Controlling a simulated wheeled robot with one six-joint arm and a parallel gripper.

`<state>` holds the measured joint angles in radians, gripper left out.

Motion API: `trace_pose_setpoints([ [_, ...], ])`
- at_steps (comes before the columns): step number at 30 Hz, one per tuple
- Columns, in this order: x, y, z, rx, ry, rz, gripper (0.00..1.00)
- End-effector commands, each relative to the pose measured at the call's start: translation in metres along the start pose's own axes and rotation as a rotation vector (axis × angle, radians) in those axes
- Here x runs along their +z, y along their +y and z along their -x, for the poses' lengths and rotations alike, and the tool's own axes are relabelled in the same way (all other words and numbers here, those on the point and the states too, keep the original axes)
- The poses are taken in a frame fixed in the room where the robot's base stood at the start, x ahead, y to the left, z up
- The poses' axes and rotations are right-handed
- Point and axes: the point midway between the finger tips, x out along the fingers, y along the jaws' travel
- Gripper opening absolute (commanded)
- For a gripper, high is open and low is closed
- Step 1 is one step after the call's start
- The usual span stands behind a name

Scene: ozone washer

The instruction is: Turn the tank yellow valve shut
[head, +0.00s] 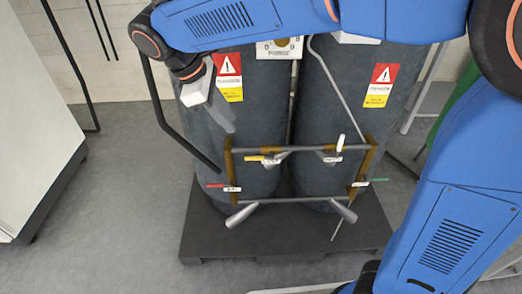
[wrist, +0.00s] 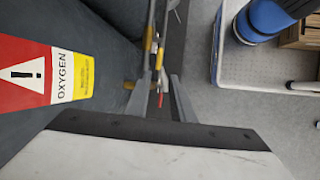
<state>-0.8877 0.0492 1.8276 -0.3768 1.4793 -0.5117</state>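The yellow valve handle (head: 255,158) is a short bar, lying roughly level on the upper pipe of the rack in front of the tanks. My gripper (head: 226,122) is in front of the left tank (head: 262,115), above and left of the yellow handle and apart from it. In the wrist view the two grey fingers (wrist: 163,95) stand apart with nothing held between them. A red handle (wrist: 161,100) shows beyond the gap. Yellow parts of the rack are near it, and I cannot tell which is the yellow valve.
The rack also has a red handle (head: 214,186), a white handle (head: 341,141) and a green handle (head: 379,180). The right tank (head: 345,110) stands beside the left one on a dark pallet (head: 270,240). A white cabinet (head: 40,130) is at left. Floor between cabinet and pallet is clear.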

Motion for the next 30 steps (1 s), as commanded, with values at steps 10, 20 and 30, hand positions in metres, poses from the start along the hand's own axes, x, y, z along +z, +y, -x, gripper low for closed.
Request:
trace_pose_setpoints([
  [10,-0.008,-0.001,-0.021,0.004,-0.012,0.024,0.22],
  [20,-0.007,-0.001,-0.08,0.004,-0.012,0.022,0.22],
  [30,-0.006,-0.001,-0.138,0.003,-0.011,0.022,0.22],
])
